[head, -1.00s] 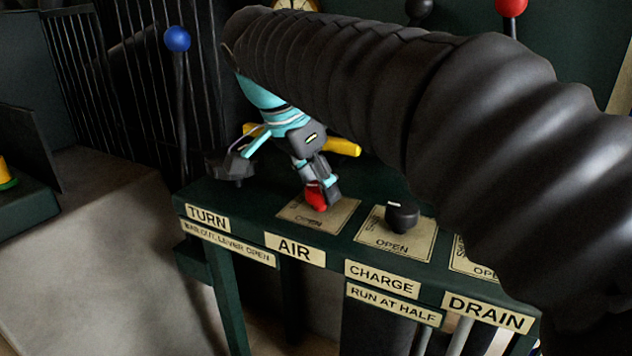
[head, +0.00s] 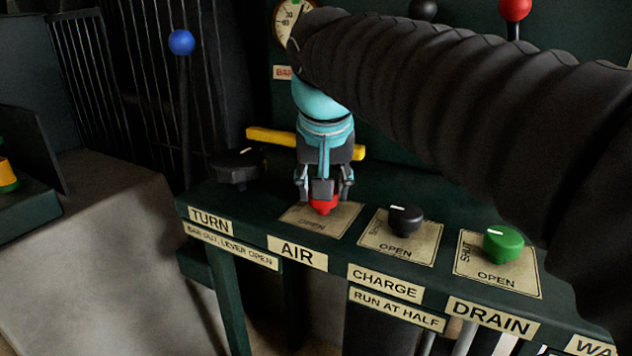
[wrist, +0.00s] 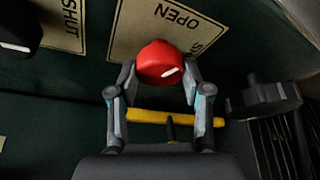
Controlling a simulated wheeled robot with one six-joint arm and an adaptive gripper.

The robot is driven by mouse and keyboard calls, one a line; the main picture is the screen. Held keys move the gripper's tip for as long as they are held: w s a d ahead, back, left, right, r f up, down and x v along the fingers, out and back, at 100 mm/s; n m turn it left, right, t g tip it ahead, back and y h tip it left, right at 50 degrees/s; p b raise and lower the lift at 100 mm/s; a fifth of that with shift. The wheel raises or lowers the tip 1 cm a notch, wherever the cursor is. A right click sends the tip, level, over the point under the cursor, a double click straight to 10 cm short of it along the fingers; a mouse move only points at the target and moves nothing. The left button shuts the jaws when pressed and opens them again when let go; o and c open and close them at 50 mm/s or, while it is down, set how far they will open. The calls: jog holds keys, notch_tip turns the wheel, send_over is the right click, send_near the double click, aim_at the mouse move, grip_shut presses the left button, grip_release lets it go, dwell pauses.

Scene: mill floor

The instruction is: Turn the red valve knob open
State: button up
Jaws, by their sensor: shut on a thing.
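The red valve knob (head: 322,205) stands on its plate (head: 338,219) above the AIR label on the dark green bench. In the wrist view the red knob (wrist: 160,63) has a white pointer mark at its lower right, away from the word OPEN. My gripper (head: 323,198) points down at the knob from above. In the wrist view my gripper (wrist: 158,78) has one finger on each side of the knob and is shut on it. The SHUT marking on this plate is mostly hidden.
A black knob (head: 405,219) and a green knob (head: 503,243) stand to the right on their own plates. A black fitting (head: 238,167) is to the left. A yellow bar (head: 270,137) lies behind my gripper. A blue-topped lever (head: 181,42) rises at the left.

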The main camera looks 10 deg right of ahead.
jog(key=shift+d+n+y, duration=0.1)
jog(key=shift+n+y, duration=0.5)
jog(key=shift+n, duration=1)
jog(key=shift+f+p, duration=0.1)
jog(key=shift+p, duration=0.2)
jog(key=o, duration=1.2)
jog(key=shift+c, duration=0.2)
jog(key=v, duration=1.2)
jog(key=shift+d, duration=0.1)
